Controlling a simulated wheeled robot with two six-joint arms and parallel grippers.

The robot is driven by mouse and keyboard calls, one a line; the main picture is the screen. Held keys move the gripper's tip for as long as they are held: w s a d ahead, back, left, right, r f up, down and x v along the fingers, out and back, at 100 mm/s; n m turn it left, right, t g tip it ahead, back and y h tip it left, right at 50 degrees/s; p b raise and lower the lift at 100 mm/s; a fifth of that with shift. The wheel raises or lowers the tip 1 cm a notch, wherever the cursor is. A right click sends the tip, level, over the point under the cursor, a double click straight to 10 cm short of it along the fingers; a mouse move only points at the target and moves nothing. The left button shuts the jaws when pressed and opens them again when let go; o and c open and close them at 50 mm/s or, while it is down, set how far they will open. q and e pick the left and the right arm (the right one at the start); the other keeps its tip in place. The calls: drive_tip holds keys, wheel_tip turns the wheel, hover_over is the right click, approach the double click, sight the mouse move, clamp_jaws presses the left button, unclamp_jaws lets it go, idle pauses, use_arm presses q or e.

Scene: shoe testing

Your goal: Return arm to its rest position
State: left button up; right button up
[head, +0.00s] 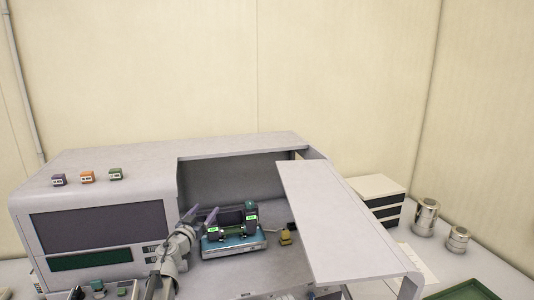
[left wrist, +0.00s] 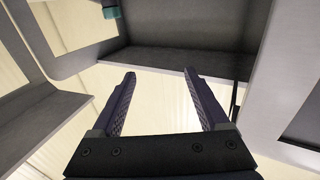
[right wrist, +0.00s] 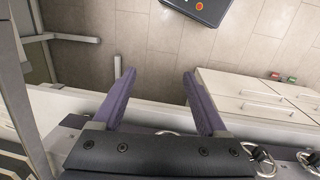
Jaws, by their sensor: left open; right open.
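My left gripper (head: 200,216) is open and empty, with its purple fingers up at the left edge of the open chamber of the grey testing machine (head: 95,180). In the picture its right finger overlaps the left end of the teal fixture (head: 232,243); I cannot tell whether they touch. The left wrist view shows both left fingers (left wrist: 160,76) spread with nothing between them. My right gripper (right wrist: 159,76) is open and empty in the right wrist view, above the floor and beside white drawers (right wrist: 255,95). I cannot make it out in the head view.
The machine's pale lid (head: 335,220) stands open to the right of the chamber. Metal cylinders (head: 425,217), a drawer box (head: 380,196) and a green tray (head: 468,290) stand at the right.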

use_arm(q)
drive_tip(key=s+d+f+n+g+y, duration=0.25)
drive_tip(key=s+f+g+y, duration=0.2)
drive_tip(key=s+f, duration=0.3)
drive_tip(key=s+d+f+n+g+y, duration=0.1)
drive_tip(key=s+f+n+g+y, duration=0.3)
drive_tip(key=s+f, duration=0.35)
drive_tip(key=s+d+f+m+g+h, duration=0.1)
drive_tip(key=s+d+f+m+g, duration=0.25)
drive_tip(key=s, duration=0.45)
drive_tip(key=s+d+f+m+g+h+b, duration=0.1)
drive_tip(key=s+d+f+m+g, duration=0.2)
drive_tip(key=s, duration=0.4)
drive_tip(key=s+d+f+m+g+h, duration=0.1)
drive_tip(key=s+d+f+g, duration=0.2)
drive_tip(key=s+d, duration=0.35)
wheel_tip(320, 180, down, 13)
drive_tip(key=s+a+b, duration=0.1)
drive_tip(key=b, duration=1.2)
drive_tip(key=shift+s+a+b, duration=0.15)
drive_tip(key=shift+b, duration=0.25)
